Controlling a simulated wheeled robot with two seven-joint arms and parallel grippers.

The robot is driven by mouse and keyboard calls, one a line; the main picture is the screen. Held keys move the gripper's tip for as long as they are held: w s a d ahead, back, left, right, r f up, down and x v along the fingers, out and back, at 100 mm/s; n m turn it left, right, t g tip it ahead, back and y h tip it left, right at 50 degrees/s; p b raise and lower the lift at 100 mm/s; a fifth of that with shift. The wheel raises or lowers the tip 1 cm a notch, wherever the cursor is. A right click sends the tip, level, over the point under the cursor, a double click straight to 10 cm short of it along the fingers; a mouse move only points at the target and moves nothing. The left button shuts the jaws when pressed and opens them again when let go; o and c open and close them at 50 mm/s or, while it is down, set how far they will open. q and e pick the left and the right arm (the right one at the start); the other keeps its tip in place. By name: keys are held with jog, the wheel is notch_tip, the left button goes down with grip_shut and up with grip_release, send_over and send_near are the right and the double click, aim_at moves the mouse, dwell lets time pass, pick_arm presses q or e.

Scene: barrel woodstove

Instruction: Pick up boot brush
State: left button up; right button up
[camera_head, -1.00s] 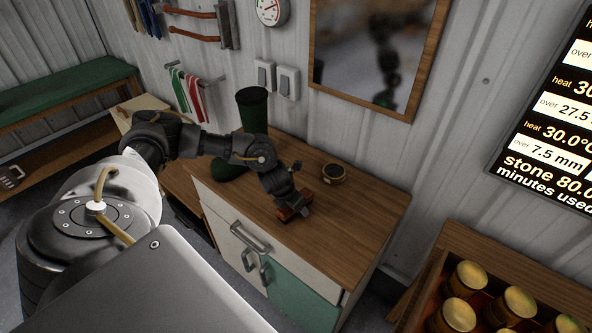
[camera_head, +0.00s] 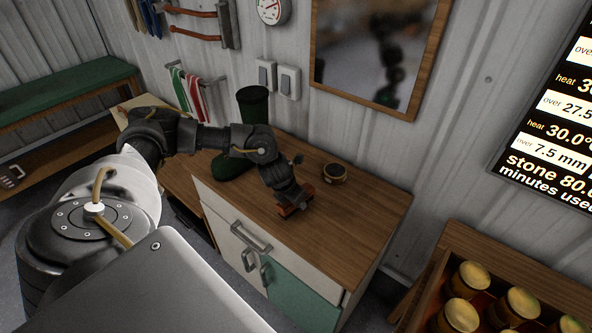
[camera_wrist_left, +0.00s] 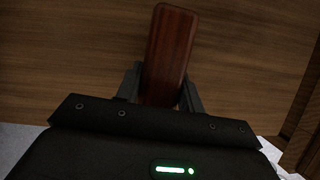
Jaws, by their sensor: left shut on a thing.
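The boot brush (camera_wrist_left: 170,50) shows in the left wrist view as a reddish-brown wooden block between my left gripper's fingers (camera_wrist_left: 162,88). In the head view the brush (camera_head: 284,211) is a small reddish-brown piece at the end of my left arm, over the front part of the wooden cabinet top. My left gripper (camera_head: 294,206) is shut on it. The brush's underside is hidden, and I cannot tell whether it touches the cabinet top. My right gripper is not in view.
A dark round tin (camera_head: 334,173) sits on the cabinet top (camera_head: 352,220) to the right. A green boot (camera_head: 254,106) stands behind my left arm. A crate (camera_head: 432,290) with several gold-topped jars is at lower right. The cabinet's right part is clear.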

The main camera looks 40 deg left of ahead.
pick_arm(q)
jog(key=s+r, duration=0.1)
jog(key=r, duration=0.1)
jog(key=s+a+r+b, duration=0.1)
jog(key=r, duration=0.1)
jog(key=s+a+r, duration=0.1)
jog(key=r, duration=0.1)
jog(key=shift+s, duration=0.25)
jog(key=s+a+r+b, duration=0.3)
jog(key=s+a+r, duration=0.1)
jog(key=s, duration=0.4)
jog(key=shift+s+a+r, duration=0.35)
jog(key=shift+s+r, duration=0.05)
jog(key=shift+r, duration=0.1)
jog(key=o, duration=0.3)
jog(key=shift+c, duration=0.7)
